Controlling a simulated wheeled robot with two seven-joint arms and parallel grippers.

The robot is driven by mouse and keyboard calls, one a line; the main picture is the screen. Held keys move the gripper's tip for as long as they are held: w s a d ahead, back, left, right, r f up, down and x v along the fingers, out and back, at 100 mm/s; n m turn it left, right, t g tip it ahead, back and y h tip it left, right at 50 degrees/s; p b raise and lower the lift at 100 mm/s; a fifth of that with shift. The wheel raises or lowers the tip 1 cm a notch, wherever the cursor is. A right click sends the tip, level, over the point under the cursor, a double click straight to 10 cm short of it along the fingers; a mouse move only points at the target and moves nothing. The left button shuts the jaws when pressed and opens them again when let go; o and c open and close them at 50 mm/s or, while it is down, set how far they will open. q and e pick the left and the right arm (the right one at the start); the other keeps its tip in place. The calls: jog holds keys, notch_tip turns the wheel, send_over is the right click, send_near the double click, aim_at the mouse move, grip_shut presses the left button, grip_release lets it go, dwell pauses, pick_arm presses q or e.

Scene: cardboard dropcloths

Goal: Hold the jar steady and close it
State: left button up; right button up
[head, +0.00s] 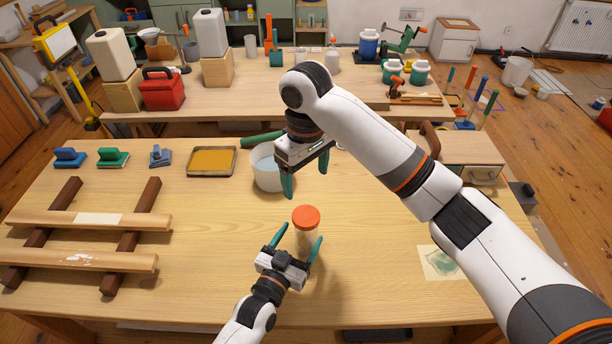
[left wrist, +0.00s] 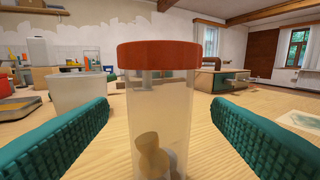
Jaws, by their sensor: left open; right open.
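A clear jar (head: 304,238) stands upright on the wooden table, with an orange-red lid (head: 306,215) sitting on its top. In the left wrist view the jar (left wrist: 158,112) is straight ahead, with tan pieces low inside and the lid (left wrist: 159,55) across its mouth; I cannot tell whether the lid is tight. My left gripper (head: 299,236) is open, its teal fingers on either side of the jar with gaps visible in the wrist view. My right gripper (head: 306,172) is open and empty, above and behind the jar, its fingers pointing down.
A white bucket (head: 266,176) stands behind the jar, partly hidden by my right gripper. A yellow tray (head: 212,162) and wooden planks on dark rails (head: 90,221) lie to the left. A stained sheet (head: 440,263) lies right. Table around the jar is clear.

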pick_arm(q)
jog(key=b+v, duration=0.1)
jog(key=v, duration=0.7)
jog(key=shift+s+a, duration=0.15)
jog(key=shift+s, duration=0.15)
